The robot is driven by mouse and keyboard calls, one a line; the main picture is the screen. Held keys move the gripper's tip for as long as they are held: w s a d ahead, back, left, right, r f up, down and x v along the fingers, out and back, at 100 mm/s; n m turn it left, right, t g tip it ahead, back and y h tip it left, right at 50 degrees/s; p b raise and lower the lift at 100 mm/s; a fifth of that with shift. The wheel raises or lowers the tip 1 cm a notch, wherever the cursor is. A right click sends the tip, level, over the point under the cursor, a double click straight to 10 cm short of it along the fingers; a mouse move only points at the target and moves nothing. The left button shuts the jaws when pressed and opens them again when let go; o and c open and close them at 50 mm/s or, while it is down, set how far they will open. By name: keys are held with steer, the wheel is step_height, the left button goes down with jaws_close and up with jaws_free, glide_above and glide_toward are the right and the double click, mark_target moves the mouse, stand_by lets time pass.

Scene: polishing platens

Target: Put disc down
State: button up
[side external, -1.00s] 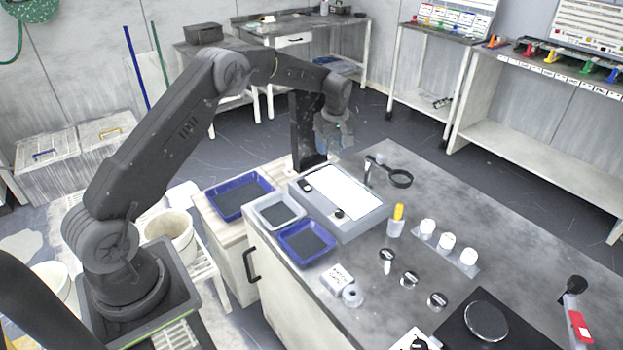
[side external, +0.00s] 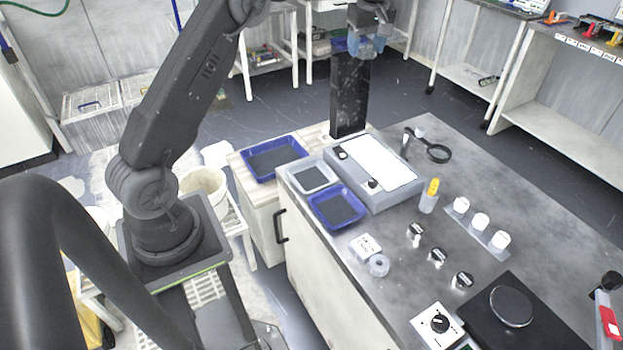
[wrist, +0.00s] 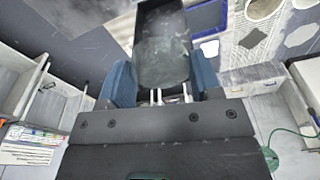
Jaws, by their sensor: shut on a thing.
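My gripper (side external: 367,45) is at the top of the side view, above the black post (side external: 349,98) at the far end of the bench. In the wrist view its two blue fingers (wrist: 164,82) are on either side of a round, translucent grey-green disc (wrist: 162,62), and they are shut on it. The dark post (wrist: 160,18) shows behind the disc. In the side view the disc is too small and too covered by the fingers to make out. A round grey platen (side external: 511,306) sits on a black plate at the front right of the bench.
A yellow-topped bottle (side external: 430,196), white jars (side external: 480,222) and small knobs (side external: 438,256) stand mid-bench. The right side of the bench is mostly clear.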

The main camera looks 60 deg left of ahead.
steer(key=s+a, duration=0.3)
steer(key=s, duration=0.9)
steer(key=s+a, duration=0.3)
steer(key=s, duration=1)
glide_above(311, 178)
steer(key=f, duration=2.9)
steer(key=shift+d+f, duration=0.2)
steer(key=shift+d, duration=0.1)
steer(key=shift+f, duration=1.95)
steer(key=shift+f, duration=0.1)
steer(key=o, duration=0.5)
steer(key=shift+o, duration=1)
